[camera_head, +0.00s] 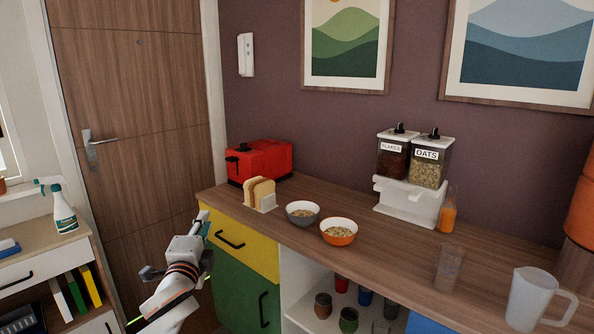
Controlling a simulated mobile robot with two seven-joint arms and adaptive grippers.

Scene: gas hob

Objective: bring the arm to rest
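My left gripper (203,224) is at the lower left of the head view, in front of the yellow drawer (238,243) at the counter's left end. It points up and away from me and is apart from the things on the counter. Its fingers are small and partly hidden by the wrist, so I cannot tell whether they are open or shut. I see nothing clearly held. My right gripper is not in view. No gas hob shows.
The wooden counter (385,255) bears a red toaster (262,161), bread slices (262,191), a grey bowl (302,221), an orange bowl (339,239), a cereal dispenser (408,203), an orange bottle (448,214), a glass (448,270) and a pitcher (530,300). A spray bottle (64,212) stands left.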

